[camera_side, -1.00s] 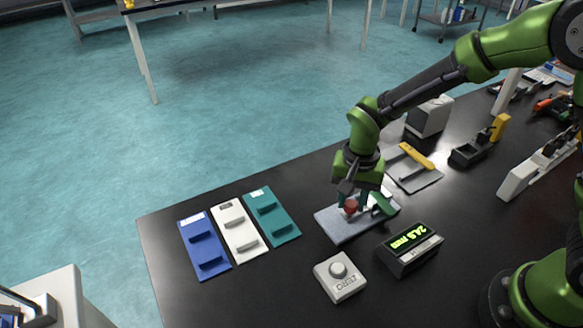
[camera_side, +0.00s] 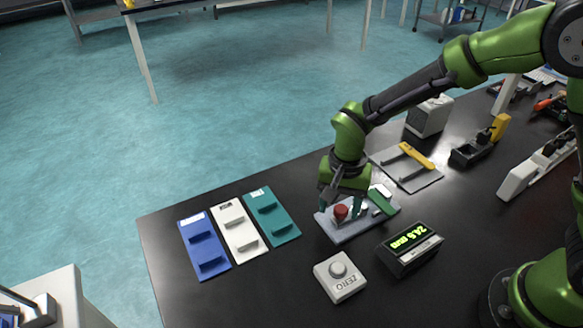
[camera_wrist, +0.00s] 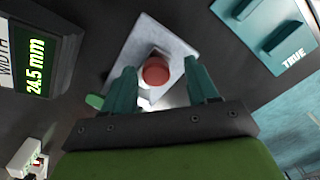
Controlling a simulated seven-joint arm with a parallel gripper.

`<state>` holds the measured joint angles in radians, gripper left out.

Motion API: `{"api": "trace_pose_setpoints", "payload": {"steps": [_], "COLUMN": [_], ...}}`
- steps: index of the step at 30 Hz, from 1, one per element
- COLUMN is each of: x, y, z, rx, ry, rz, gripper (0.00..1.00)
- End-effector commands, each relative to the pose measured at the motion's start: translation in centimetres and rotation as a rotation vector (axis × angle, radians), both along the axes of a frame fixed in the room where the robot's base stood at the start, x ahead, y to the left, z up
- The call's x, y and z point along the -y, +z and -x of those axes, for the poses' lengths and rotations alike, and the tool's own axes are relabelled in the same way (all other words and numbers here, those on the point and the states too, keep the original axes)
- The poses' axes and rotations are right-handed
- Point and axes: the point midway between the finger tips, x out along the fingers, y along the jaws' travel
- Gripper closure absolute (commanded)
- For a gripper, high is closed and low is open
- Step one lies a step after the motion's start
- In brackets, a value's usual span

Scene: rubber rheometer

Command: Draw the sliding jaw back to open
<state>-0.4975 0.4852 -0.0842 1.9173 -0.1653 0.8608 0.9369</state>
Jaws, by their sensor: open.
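A light grey plate (camera_side: 342,234) lies on the black table and carries the measuring fixture. A round red knob (camera_side: 340,211) stands on it, probably on the sliding jaw, whose body is mostly hidden by my fingers. A green part (camera_side: 381,201) sits at the right of the plate. My gripper (camera_wrist: 160,85) is open, with one teal finger on each side of the red knob (camera_wrist: 156,71) in the wrist view. I cannot tell whether a finger touches it. The display (camera_side: 411,241) by the plate reads 24.5 mm in the wrist view (camera_wrist: 37,68).
A white ZERO button box (camera_side: 340,276) stands in front of the plate. Blue (camera_side: 203,246), white (camera_side: 238,232) and teal (camera_side: 270,216) trays lie to the left. A grey plate with a yellow-handled tool (camera_side: 418,180) lies behind right. The table's front left is bare.

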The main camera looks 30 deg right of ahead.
Motion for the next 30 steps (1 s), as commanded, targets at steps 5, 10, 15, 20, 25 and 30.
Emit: {"api": "trace_pose_setpoints", "payload": {"steps": [5,10,15,20,25,30], "x": [0.0,0.0,0.0,0.0,0.0,0.0], "y": [0.9,4.2,8.5,12.2,15.2,16.6], "z": [-0.1,-0.1,-0.1,-0.1,0.0,0.0], "rx": [0.001,0.006,0.006,0.005,0.004,0.001], "ry": [-0.001,0.0,0.001,0.0,0.0,0.0], "rz": [0.0,-0.003,-0.004,-0.002,-0.002,-0.001], "gripper": [0.42,0.42,0.42,0.42,0.42,0.42]}}
